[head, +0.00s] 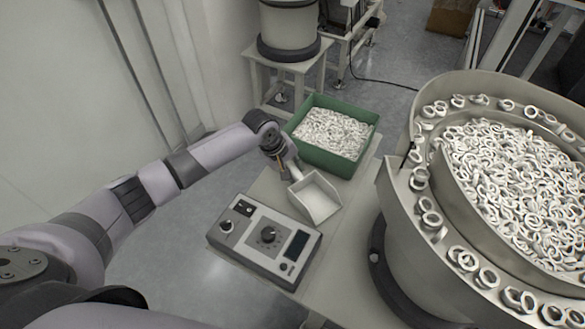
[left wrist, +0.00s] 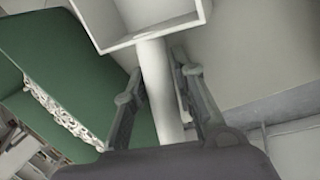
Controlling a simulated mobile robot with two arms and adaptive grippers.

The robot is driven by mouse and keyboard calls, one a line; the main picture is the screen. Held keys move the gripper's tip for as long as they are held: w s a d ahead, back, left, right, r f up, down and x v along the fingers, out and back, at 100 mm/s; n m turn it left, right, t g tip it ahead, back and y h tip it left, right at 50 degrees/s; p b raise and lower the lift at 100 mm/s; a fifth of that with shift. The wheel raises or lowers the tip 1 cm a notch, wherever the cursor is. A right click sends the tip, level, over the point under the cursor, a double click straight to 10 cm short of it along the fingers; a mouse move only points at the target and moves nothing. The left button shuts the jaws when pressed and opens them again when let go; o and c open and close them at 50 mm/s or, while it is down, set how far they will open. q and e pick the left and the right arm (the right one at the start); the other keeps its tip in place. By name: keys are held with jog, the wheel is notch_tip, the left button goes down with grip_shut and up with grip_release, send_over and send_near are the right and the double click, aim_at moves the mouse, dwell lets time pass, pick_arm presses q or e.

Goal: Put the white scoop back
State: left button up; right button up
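The white scoop (head: 316,198) is at the table between the control box and the green bin. Its open pan faces up and its handle slopes up towards my left gripper (head: 287,170). I cannot tell whether the pan touches the table. In the left wrist view, the scoop's handle (left wrist: 157,85) runs between the two fingers of my left gripper (left wrist: 157,68), whose tips close on its sides. The pan shows only in part at the top of that view. My right gripper is not in view.
A green bin (head: 326,160) full of white rings stands behind the scoop. A grey control box (head: 264,240) with knobs is in front. A large metal bowl feeder (head: 395,205) with many rings stands at the right. Bare table (head: 345,262) lies between box and feeder.

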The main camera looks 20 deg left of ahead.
pick_arm(q)
jog(key=shift+o, duration=1.4)
jog(key=shift+r, duration=0.1)
jog(key=v, duration=1.2)
